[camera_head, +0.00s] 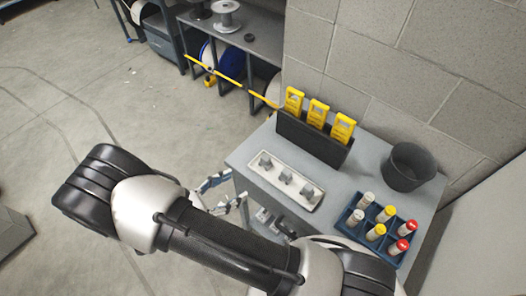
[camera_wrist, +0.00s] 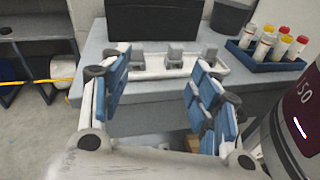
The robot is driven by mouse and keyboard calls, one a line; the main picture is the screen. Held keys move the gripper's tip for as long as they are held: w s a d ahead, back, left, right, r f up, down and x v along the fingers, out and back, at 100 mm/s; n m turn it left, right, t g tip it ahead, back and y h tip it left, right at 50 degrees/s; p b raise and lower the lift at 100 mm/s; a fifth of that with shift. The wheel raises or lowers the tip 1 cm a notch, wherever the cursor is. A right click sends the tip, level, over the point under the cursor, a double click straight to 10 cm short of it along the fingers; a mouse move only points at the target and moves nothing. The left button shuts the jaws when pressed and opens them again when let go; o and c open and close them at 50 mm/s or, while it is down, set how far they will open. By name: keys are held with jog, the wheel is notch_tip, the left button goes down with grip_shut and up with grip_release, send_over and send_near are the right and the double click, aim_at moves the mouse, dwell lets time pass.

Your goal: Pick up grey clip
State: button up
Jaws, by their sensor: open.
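Three small grey clips stand in a row on a white tray (camera_head: 272,180) on the table. In the head view they are the left clip (camera_head: 265,160), the middle clip (camera_head: 286,176) and the right clip (camera_head: 307,191). The wrist view shows the left clip (camera_wrist: 124,50), the middle clip (camera_wrist: 174,55) and the right clip (camera_wrist: 209,54) beyond my fingers. My gripper (camera_wrist: 160,82) is open, with blue pads spread wide and nothing between them. In the head view my gripper (camera_head: 222,196) is beside the table's left edge, apart from the clips and partly hidden by my arm.
Behind the tray stands a black holder (camera_head: 305,141) with three yellow devices (camera_head: 318,113). A dark bin (camera_head: 405,167) and a blue rack (camera_head: 354,237) of capped tubes are to the right. A block wall is behind; a shelf (camera_head: 240,42) stands farther back.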

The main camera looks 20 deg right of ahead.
notch_tip(320, 180, down, 5)
jog(key=a+n+t, duration=0.2)
jog(key=n+t, duration=0.2)
send_near(263, 161)
jog(key=x, duration=0.4)
jog(key=shift+d+f+b, duration=0.25)
jog(key=shift+f+b, duration=0.1)
jog(key=shift+b+x, duration=0.4)
jog(key=shift+x, duration=2.3)
jog(key=shift+w+a+r, duration=0.1)
jog(key=shift+r, duration=0.1)
jog(key=shift+c, duration=0.5)
jog(key=c, duration=1)
jog(key=shift+r, duration=0.1)
jog(key=shift+c, duration=0.2)
